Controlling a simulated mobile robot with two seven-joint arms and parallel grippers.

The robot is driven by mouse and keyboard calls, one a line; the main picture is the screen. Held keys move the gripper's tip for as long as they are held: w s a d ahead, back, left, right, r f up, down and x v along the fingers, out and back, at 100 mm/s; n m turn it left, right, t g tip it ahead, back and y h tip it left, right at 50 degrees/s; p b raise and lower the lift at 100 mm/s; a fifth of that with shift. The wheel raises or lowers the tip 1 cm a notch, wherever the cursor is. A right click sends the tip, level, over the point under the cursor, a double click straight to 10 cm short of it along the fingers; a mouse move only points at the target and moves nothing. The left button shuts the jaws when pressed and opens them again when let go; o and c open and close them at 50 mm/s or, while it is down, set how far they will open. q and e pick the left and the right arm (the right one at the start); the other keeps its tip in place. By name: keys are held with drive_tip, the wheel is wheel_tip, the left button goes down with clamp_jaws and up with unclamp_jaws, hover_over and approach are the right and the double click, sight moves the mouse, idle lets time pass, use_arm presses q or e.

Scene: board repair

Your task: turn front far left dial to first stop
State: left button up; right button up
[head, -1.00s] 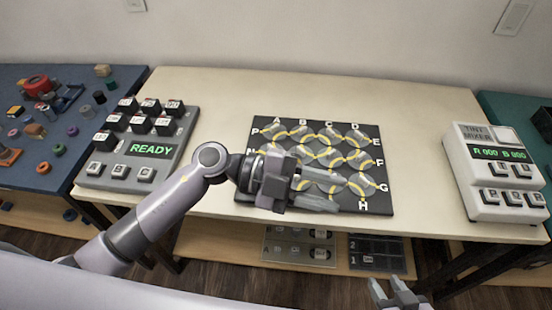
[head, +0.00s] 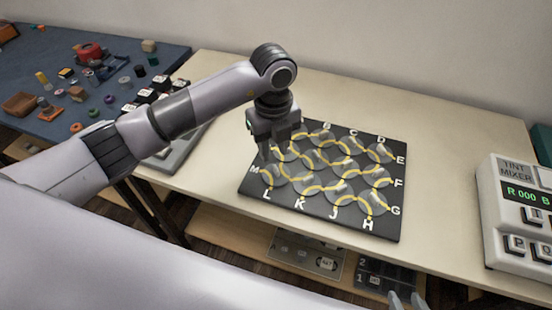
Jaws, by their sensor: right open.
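The dark board (head: 382,225) lies on the cream table, with several round grey dials crossed by yellow lines and white letters along its edges. The front far left dial (head: 273,177) shows beside the letters M and L, just below my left gripper in the picture. My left gripper (head: 275,152) points down over the left side of the board, and part of the far left dials is hidden behind it. Whether it touches a dial, and how far its fingers are apart, I cannot tell. My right gripper (head: 406,300) is open and empty at the bottom edge, low in front of the table.
The tint mixer (head: 516,205) stands at the right. A grey keyed device (head: 180,150) is partly hidden behind my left arm. A blue table (head: 55,120) with small parts is at the left. A shelf (head: 225,235) below holds panels. The table behind the board is clear.

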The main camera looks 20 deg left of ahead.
sight(274, 165)
use_arm(q)
drive_tip(key=shift+f, duration=2.35)
clamp_jaws()
